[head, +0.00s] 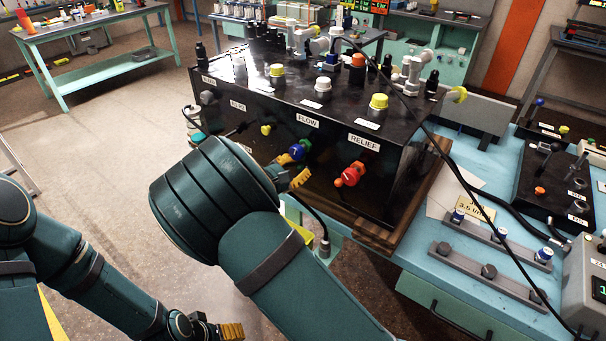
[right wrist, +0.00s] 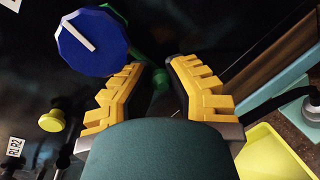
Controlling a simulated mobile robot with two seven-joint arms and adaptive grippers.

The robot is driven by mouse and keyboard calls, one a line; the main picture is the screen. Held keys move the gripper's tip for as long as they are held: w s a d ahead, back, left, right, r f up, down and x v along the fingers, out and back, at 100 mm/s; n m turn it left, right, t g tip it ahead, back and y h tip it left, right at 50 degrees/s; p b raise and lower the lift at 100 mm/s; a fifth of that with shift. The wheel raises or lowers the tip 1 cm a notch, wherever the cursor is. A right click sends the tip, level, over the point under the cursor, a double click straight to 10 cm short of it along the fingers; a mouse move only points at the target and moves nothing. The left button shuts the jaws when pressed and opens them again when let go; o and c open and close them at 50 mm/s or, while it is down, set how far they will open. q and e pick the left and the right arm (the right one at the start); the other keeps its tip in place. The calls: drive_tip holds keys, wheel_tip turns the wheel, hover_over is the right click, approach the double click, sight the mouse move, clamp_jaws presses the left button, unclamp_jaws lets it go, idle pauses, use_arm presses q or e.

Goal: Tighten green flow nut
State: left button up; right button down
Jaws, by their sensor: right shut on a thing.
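The green flow nut (right wrist: 152,73) shows as a small green piece between my right fingertips in the right wrist view, beside the blue knob (right wrist: 93,41) with its white pointer line. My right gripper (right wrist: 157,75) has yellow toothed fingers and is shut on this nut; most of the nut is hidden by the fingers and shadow. In the head view the right gripper (head: 293,169) is at the black panel's front, below the FLOW label (head: 308,120) and by the blue knob (head: 298,151). My left gripper (head: 230,331) is low at the bottom edge, away from the panel; its jaw opening is unclear.
A red valve handle (head: 349,174) lies right of the blue knob, under RELIEF. A yellow knob (head: 265,129) is to the left. The black panel box (head: 325,110) stands on a blue bench (head: 425,255). A dark hose (head: 315,215) hangs below.

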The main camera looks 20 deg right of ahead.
drive_tip(key=shift+w+a+r+m+t+y+b, duration=0.1)
drive_tip(key=shift+w+a+r+m+y+b, duration=0.2)
drive_tip(key=shift+m+b, duration=0.5)
drive_tip(key=shift+w+a+r+m+t+y+b, duration=0.1)
drive_tip(key=shift+w+m+b, duration=0.25)
drive_tip(key=shift+m+b, duration=0.4)
drive_tip(key=shift+w+a+r+m+t+y+b, duration=0.15)
drive_tip(key=shift+w+m+b, duration=0.2)
drive_tip(key=shift+m+b, duration=0.45)
drive_tip(key=c, duration=0.9)
unclamp_jaws()
drive_tip(key=shift+d, duration=0.1)
drive_tip(key=shift+o, duration=0.2)
drive_tip(key=shift+a+f, duration=0.1)
drive_tip(key=shift+a, duration=0.2)
